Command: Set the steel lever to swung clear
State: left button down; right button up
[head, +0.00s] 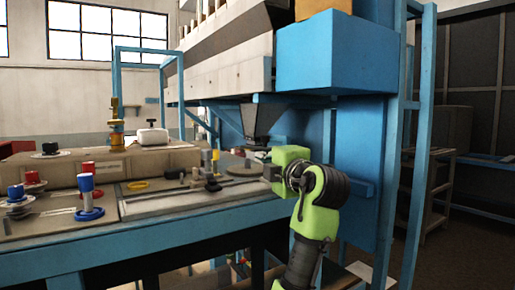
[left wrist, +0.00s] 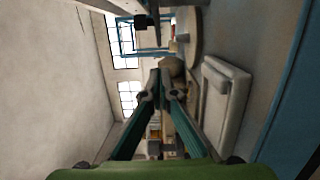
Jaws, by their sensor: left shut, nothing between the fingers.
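A small upright grey metal part (head: 207,160), which may be the steel lever, stands on the bench plate left of my gripper; its exact setting is too small to tell. My left gripper (head: 268,172) is at the bench's right end, below the dark hopper, with its green body turned away and its fingers mostly hidden. In the left wrist view its two fingers (left wrist: 161,84) come together with nothing between them. No lever can be clearly made out in that view. My right gripper is not in view.
The dark hopper (head: 262,121) hangs just above my left gripper. A blue machine column (head: 355,165) stands close to its right. Red and blue knobs (head: 88,191) and a yellow ring (head: 138,184) are on the blue-framed bench (head: 130,240).

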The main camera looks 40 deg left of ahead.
pick_arm(q)
jog(key=p, duration=0.4)
send_near(252, 148)
jog(key=a, duration=0.1)
jog(key=s+a, duration=0.1)
jog(key=a, duration=0.2)
jog(key=shift+s+r, duration=0.15)
jog(key=shift+r, duration=0.2)
jog(key=w+p, duration=0.1)
jog(key=w+a+p, duration=0.1)
jog(key=w, duration=0.1)
jog(key=shift+f, duration=0.1)
jog(key=shift+w+f+p, duration=0.15)
jog(key=shift+w+p, duration=0.15)
jog(key=shift+w, duration=0.15)
jog(key=shift+a, duration=0.1)
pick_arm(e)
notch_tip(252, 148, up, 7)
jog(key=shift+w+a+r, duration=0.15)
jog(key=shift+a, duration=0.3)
